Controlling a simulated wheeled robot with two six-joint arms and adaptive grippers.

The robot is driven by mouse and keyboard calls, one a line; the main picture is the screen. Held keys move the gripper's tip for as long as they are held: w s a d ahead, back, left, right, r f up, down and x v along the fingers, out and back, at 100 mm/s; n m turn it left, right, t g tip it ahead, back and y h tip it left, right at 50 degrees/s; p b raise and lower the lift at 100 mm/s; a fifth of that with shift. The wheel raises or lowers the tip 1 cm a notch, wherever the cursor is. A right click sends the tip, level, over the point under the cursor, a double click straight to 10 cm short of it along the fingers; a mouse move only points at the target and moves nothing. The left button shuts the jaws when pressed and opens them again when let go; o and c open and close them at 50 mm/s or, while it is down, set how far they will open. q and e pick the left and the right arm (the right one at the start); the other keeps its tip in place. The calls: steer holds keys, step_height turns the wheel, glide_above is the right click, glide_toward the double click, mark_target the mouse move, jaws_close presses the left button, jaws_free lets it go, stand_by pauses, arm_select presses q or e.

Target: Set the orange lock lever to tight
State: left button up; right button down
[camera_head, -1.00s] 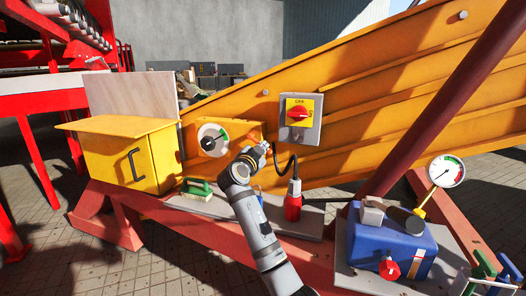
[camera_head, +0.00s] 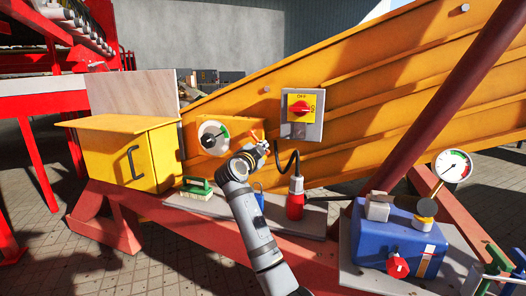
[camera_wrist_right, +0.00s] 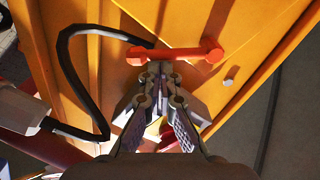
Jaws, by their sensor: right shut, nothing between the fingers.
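The orange lock lever (camera_wrist_right: 180,53) lies nearly level across the top of the wrist view, with a round end at its right and a smaller end at its left. It is mounted in front of the orange panel. My right gripper (camera_wrist_right: 160,66) is shut and empty, its fingertips just below the lever's middle; I cannot tell if they touch it. In the head view my right gripper (camera_head: 262,144) reaches the orange housing and mostly hides the lever. A round dial (camera_head: 213,138) with a green and red band is left of it.
A grey switch box with a red knob (camera_head: 300,108) is right of the gripper. A black cable (camera_wrist_right: 78,85) loops down to a red plug (camera_head: 295,204). A yellow cabinet (camera_head: 118,152) stands left. A blue box (camera_head: 385,240) with a gauge (camera_head: 454,165) is at the right.

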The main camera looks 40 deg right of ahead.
steer(key=m+b, duration=0.2)
steer(key=w+a+f+m+b, duration=0.1)
steer(key=m+b, duration=0.1)
steer(key=w+a+f+m+b, duration=0.1)
steer(key=m+b, duration=0.1)
steer(key=b, duration=0.1)
steer(key=shift+w+f+m, duration=0.25)
steer(key=shift+m, duration=0.05)
steer(key=shift+w, duration=0.1)
stand_by(0.6)
